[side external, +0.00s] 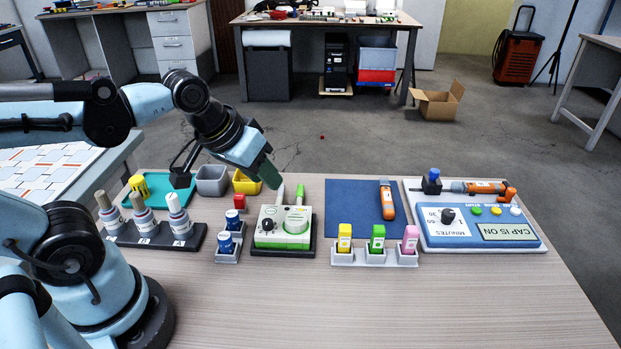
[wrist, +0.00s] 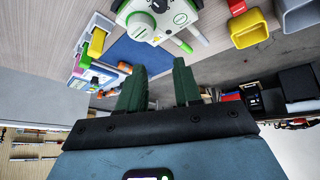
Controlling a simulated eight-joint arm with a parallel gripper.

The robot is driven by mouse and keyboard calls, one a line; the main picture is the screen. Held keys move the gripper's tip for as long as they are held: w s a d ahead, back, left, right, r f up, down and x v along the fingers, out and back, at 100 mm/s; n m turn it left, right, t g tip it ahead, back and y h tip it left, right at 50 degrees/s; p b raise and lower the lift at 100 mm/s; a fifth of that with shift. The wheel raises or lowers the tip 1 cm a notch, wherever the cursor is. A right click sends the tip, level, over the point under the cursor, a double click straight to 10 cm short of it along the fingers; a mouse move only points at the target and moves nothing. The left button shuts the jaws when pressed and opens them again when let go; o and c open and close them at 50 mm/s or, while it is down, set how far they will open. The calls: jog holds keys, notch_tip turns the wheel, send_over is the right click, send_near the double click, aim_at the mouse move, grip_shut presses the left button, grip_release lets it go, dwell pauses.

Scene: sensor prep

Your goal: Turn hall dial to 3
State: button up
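A white and green box (side external: 285,240) stands on a dark base mid-table, with a small black knob (side external: 267,224) and a round white dial (side external: 296,225) on its top. In the wrist view the same box (wrist: 158,32) is at the top, with the white dial (wrist: 140,23) and black knob (wrist: 159,4) showing. Which control is the hall dial, and its setting, I cannot read. My gripper (side external: 270,175) is above and behind the box, tilted down and apart from it. In the wrist view its green fingers (wrist: 158,82) are spread with nothing between them.
White and green sticks (side external: 299,194) rise behind the box. Grey and yellow bins (side external: 247,184) lie behind left; blue-capped bottles (side external: 229,230) stand close left. A blue mat (side external: 351,203) and blue timer panel (side external: 480,230) are right. The front of the table is clear.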

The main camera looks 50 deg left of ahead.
aim_at(267, 221)
jog(key=shift+f+n+g, duration=1)
jog(key=shift+f+n, duration=0.55)
jog(key=shift+n, duration=0.35)
jog(key=shift+f+n+g, duration=1)
jog(key=shift+f+n, duration=0.6)
jog(key=shift+n, duration=0.3)
jog(key=shift+f+n+g, duration=1)
jog(key=shift+f+n, duration=0.55)
jog(key=shift+n, duration=0.35)
jog(key=shift+c, duration=0.3)
grip_shut()
